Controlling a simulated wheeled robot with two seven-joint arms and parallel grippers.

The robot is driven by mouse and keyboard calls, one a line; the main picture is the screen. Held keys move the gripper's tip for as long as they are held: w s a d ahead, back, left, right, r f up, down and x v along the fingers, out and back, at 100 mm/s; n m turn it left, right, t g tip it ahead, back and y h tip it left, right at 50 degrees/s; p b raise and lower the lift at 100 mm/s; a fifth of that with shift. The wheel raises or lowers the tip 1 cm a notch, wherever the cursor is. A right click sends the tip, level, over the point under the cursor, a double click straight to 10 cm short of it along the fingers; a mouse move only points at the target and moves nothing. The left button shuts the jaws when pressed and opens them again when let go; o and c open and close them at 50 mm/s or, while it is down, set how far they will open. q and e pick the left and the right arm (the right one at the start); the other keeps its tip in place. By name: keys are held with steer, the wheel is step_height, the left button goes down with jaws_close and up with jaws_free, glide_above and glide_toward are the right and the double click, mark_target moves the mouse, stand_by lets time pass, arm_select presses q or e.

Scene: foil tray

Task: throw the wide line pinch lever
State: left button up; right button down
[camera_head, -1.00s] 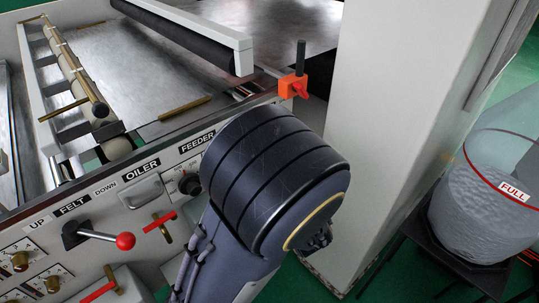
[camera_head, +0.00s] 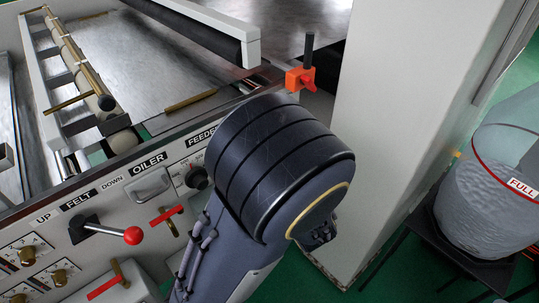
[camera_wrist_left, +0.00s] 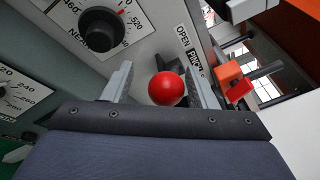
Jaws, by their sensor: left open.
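In the left wrist view, a lever's round red knob (camera_wrist_left: 166,89) shows between the two grey fingers of my left gripper (camera_wrist_left: 158,76). The gripper is open, with a finger on either side of the knob and a visible gap to the left finger. Depth between knob and fingertips is hard to tell. Labels reading OPEN and, partly covered, what looks like PINCH (camera_wrist_left: 196,60) sit on the panel behind. In the head view my dark arm hides this lever and the gripper. My right gripper is not in view.
The FELT lever (camera_head: 100,229) with a red knob is at the panel's left. A dial (camera_wrist_left: 101,30) lies left of the gripper in the wrist view. An orange clamp (camera_head: 300,78) and a pale column (camera_head: 400,120) stand close to my arm. A bin marked FULL (camera_head: 490,205) is at right.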

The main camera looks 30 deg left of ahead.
arm_select(q)
steer(key=shift+d, duration=0.2)
steer(key=v, duration=0.7)
steer(key=shift+s+d, duration=0.2)
